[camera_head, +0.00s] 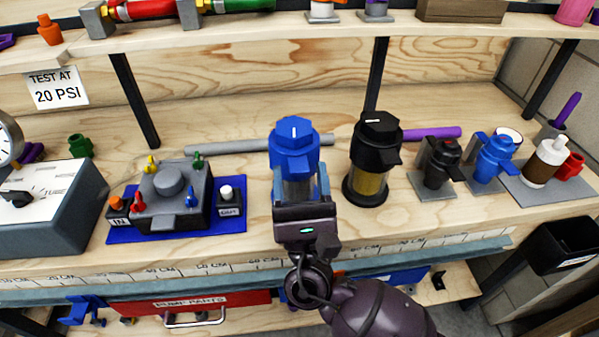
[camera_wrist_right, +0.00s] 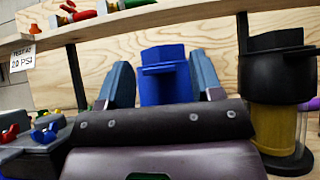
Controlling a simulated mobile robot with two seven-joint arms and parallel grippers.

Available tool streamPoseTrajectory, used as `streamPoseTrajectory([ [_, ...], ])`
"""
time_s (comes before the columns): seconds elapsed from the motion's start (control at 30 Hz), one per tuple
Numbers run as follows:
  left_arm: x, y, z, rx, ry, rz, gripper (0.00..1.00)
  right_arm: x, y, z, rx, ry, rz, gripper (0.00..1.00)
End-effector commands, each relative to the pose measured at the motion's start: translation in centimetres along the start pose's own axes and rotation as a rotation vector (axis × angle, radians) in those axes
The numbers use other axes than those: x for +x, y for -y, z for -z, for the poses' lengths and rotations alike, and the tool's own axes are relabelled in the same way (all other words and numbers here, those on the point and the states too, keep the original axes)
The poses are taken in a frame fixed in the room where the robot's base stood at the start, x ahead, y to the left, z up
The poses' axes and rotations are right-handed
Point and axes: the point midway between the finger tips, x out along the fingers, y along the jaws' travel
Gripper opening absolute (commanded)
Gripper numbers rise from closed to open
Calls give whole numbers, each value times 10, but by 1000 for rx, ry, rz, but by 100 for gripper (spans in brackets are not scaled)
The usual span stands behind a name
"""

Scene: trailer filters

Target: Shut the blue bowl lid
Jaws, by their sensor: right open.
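A filter with a blue lid (camera_head: 294,145) and a clear bowl stands at the middle of the bench. The lid has a blue tab toward me and a white mark on top. The lid also shows in the right wrist view (camera_wrist_right: 165,75), between my fingers. My right gripper (camera_head: 300,184) is open in front of the bowl, with a finger on either side of it, below the lid. Contact cannot be made out. The gripper hides the lower bowl. Whether the lid is fully seated cannot be told. My left gripper is not in view.
A black-lidded filter (camera_head: 374,140) stands close on the right. Beyond it are a small black filter (camera_head: 438,165), a small blue one (camera_head: 492,155) and a brown one (camera_head: 545,160). A grey pump block (camera_head: 170,200) is at left. A grey rod (camera_head: 230,147) lies behind.

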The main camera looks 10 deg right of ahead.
Motion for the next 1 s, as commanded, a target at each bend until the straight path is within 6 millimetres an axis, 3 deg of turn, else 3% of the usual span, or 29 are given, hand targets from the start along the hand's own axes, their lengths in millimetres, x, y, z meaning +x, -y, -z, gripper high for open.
streamPoseTrajectory([
  [0.5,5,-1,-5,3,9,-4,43,-86,0,2,-1,-6,-3,60],
  [0.7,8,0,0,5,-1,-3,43,-102,0,1,-2,-4,-2,60],
  [1.0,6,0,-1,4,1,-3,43,-104,0,0,-1,-3,-2,60],
])
